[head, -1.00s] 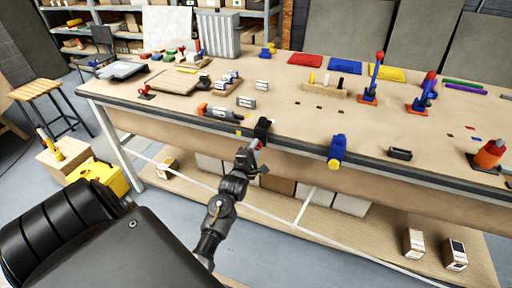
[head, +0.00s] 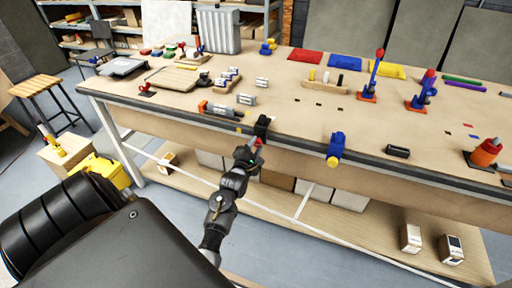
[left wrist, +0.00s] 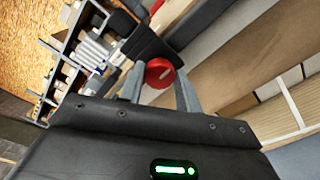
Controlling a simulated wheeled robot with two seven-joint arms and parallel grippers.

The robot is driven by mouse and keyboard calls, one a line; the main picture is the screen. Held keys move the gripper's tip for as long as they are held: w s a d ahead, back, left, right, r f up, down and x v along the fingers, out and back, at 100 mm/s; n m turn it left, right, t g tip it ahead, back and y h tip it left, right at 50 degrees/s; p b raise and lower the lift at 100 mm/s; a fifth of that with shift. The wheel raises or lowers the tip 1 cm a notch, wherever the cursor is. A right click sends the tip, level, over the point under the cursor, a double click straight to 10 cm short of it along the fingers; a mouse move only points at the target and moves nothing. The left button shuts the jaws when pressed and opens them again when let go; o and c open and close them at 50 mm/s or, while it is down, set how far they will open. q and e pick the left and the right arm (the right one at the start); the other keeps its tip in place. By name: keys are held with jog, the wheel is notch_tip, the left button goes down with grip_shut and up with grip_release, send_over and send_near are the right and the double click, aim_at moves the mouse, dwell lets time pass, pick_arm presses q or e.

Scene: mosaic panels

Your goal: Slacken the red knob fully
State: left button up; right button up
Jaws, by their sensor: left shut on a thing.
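The red knob (left wrist: 159,72) shows in the left wrist view as a round red disc between the two fingers of my left gripper (left wrist: 160,88). In the head view the red knob (head: 258,142) is a small red spot under a black clamp (head: 262,126) on the bench's front edge. My left gripper (head: 249,153) is at the knob, shut on it from the front. The fingers hide part of the knob in the head view. My right gripper is not in view.
The workbench (head: 300,118) runs across the view. A blue clamp with a yellow knob (head: 336,148) sits on its front edge to the right. An orange and grey tool (head: 222,110) lies behind the black clamp. A lower shelf (head: 270,208) holds boxes.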

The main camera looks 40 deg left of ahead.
pick_arm(q)
jog(key=shift+r, duration=0.15)
jog(key=o, duration=1)
jog(key=shift+w, duration=0.1)
jog(key=shift+s+d+f, duration=0.2)
jog(key=shift+s+f, duration=0.05)
jog(key=shift+s, duration=0.15)
jog(key=b+v, duration=0.2)
jog(key=v, duration=0.8)
jog(key=shift+r, duration=0.1)
